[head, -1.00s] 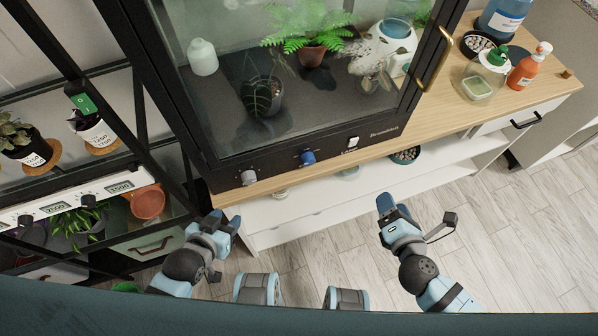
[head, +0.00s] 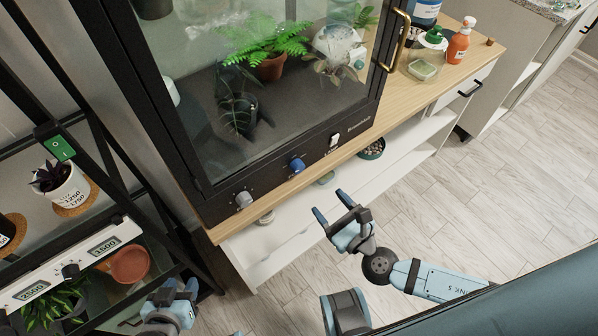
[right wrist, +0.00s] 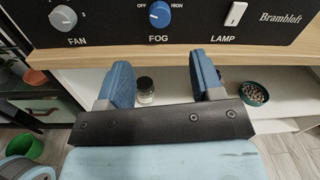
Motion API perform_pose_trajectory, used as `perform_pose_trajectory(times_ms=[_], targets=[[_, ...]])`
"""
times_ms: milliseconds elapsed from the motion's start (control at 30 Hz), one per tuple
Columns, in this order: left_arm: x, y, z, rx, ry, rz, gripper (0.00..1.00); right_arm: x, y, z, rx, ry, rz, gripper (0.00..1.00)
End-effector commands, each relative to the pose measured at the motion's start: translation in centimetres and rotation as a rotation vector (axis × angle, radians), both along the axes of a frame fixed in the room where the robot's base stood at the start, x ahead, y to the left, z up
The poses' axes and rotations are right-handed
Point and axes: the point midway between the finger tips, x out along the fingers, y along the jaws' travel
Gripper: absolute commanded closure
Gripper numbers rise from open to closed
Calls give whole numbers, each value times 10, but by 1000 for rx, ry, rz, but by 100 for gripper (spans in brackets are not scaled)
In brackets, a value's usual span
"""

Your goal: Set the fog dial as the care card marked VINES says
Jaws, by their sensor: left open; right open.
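The blue fog dial (head: 297,164) is on the cabinet's black front panel, between the grey fan dial (head: 243,199) and the white lamp switch (head: 334,139). In the right wrist view the fog dial (right wrist: 159,15) has OFF at its left and HIGH at its right; I cannot surely read its setting. My right gripper (head: 333,207) is open and empty, below the panel and apart from the dial. Its fingers (right wrist: 161,68) are spread below FOG. My left gripper (head: 178,289) is open and low, near the shelf rack. I see no readable card marked VINES.
The glass cabinet holds a fern (head: 266,45) and other plants. Its brass handle (head: 397,42) is at the right. Bottles, including an orange one (head: 459,45), stand on the wooden top (head: 398,100). The dark shelf rack (head: 170,238) stands at the left. Floor at the right is clear.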

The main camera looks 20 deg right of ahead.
Motion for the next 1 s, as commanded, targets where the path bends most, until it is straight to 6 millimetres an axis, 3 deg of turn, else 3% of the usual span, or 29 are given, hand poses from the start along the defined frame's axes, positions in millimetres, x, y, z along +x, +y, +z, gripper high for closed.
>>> perform_pose_trajectory(times_ms=[300,500,967,1000], targets=[[0,-1,7,4,-5,-1,57,67,21,2,3,-2,-2,40],[-2,0,8,5,-9,-1,57,95,29,1,1,0,-1,40],[-4,3,6,15,-4,-6,57,106,33,0,2,3,-1,40],[-4,3,5,15,-4,-6,57,106,33,0,2,3,-1,49]])
